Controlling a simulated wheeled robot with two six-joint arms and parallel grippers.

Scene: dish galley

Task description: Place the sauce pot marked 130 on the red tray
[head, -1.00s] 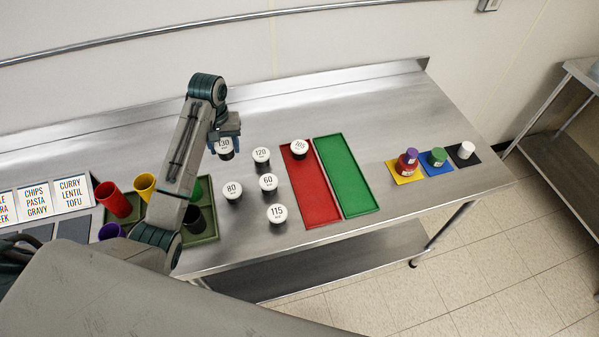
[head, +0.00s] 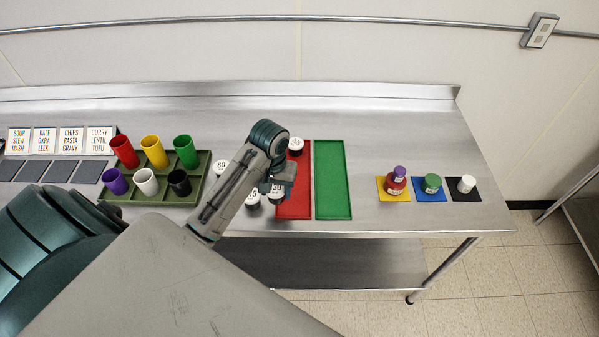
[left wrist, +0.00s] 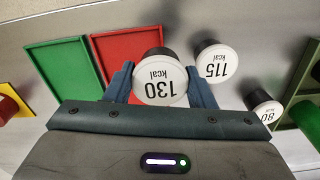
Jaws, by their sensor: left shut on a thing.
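The sauce pot marked 130 (left wrist: 160,79) has a white lid and a dark body. My left gripper (head: 279,184) is shut on it, with one finger on each side in the left wrist view (left wrist: 161,86). In the head view the held pot (head: 277,196) is at the red tray's (head: 295,203) left edge, partly overlapping it; its height above the table is hard to tell. The red tray also shows behind the pot in the left wrist view (left wrist: 115,46). Another white-lidded pot (head: 296,145) is at the tray's far end. My right gripper is not in view.
A pot marked 115 (left wrist: 216,63) stands close beside the held pot; one marked 80 (head: 221,166) is further left. My arm hides others. A green tray (head: 332,182) adjoins the red one. Colored cups stand in a green holder (head: 196,190) at left.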

